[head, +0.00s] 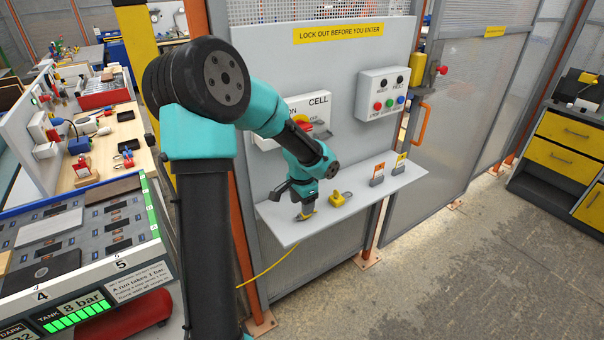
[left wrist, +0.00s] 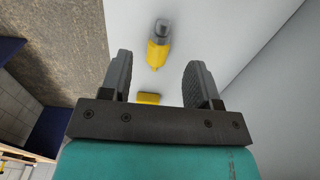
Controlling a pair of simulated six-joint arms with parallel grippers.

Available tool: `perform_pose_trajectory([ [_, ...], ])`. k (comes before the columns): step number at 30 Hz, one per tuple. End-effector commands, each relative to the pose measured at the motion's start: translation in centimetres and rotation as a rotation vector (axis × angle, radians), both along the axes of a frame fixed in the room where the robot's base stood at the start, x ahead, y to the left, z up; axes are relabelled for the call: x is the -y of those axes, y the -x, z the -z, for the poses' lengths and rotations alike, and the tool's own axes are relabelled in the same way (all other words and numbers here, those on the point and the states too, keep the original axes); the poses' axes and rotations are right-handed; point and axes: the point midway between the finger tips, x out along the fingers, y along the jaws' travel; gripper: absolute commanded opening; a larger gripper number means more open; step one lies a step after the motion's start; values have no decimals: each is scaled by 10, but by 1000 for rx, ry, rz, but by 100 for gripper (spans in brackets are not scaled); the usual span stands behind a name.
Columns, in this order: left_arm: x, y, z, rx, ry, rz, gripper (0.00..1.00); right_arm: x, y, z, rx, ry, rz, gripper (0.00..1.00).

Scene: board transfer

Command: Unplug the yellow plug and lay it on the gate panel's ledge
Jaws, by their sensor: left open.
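The yellow plug (left wrist: 157,52) has a grey end and lies on the pale ledge (left wrist: 135,22), just beyond my fingertips in the left wrist view. In the head view a small part of the plug (head: 308,213) shows under my left gripper (head: 303,205), near the left end of the gate panel's ledge (head: 285,229). My left gripper is open, and its fingers (left wrist: 158,75) stand apart with clear space between them. It seems not to be holding the plug. My right gripper is not in view.
A yellow block-like fitting (head: 338,200) sits on the ledge right of my gripper. Two small tagged locks (head: 377,176) stand further right. A control box (head: 382,94) is on the panel (head: 345,60) above. A yellow cable (head: 268,267) hangs below the ledge.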

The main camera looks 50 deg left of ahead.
Motion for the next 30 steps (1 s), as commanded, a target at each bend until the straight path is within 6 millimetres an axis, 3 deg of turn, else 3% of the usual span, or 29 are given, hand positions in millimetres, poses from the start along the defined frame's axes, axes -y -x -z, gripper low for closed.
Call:
perform_pose_trajectory([
  [21,0,0,-132,5,0,0,56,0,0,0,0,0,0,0],
  [30,0,0,-160,1,0,1,56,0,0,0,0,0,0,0],
])
